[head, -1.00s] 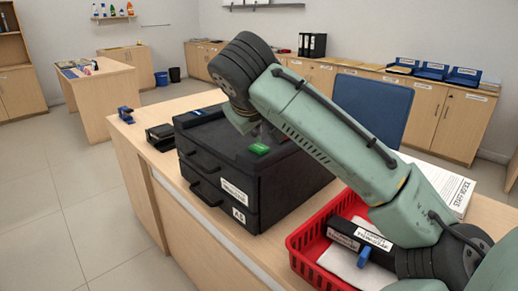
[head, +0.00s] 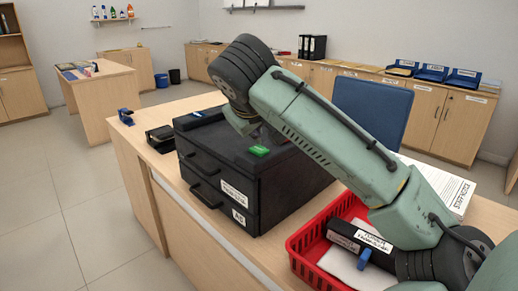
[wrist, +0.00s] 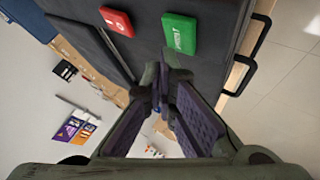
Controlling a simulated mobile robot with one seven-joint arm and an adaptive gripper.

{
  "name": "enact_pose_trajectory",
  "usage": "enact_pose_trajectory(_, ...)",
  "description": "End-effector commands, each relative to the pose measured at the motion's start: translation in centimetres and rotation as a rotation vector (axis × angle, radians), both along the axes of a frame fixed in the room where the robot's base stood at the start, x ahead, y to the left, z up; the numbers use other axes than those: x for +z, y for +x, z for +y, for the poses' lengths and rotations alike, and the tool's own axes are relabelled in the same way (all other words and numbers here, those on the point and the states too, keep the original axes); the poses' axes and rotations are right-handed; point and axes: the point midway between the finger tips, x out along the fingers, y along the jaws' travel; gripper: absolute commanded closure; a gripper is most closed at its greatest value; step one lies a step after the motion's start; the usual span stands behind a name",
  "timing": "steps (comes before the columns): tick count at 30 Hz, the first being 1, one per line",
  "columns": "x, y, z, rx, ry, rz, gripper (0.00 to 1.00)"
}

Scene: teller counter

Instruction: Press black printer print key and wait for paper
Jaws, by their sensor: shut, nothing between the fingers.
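The black printer (head: 285,178) stands on the wooden counter, with drawer handles and white labels on its front. Its green key (head: 258,151) is raised on the top and also shows in the wrist view (wrist: 179,34). A red key (wrist: 116,21) sits beside the green one in the wrist view. In the wrist view my gripper (wrist: 163,75) is shut and empty, its fingertips appearing just below the green key. I cannot tell whether they touch the printer. In the head view my wrist and arm hide most of the gripper above the printer top.
A red basket (head: 297,245) with a labelled black item and paper stands at the right. A printed sheet (head: 450,188) lies behind it. A black stapler-like item (head: 160,138) and a small blue item (head: 126,116) sit left of the printer. A blue chair (head: 372,108) stands behind.

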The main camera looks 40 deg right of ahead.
Motion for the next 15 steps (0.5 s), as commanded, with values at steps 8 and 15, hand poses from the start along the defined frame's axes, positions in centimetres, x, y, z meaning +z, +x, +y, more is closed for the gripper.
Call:
enact_pose_trajectory(8, -0.7, 0.02, 0.05, 0.002, 0.002, -0.001, 1.0)
enact_pose_trajectory(15, -0.84, -0.01, 0.0, 0.0, 0.0, 0.0, 1.0)
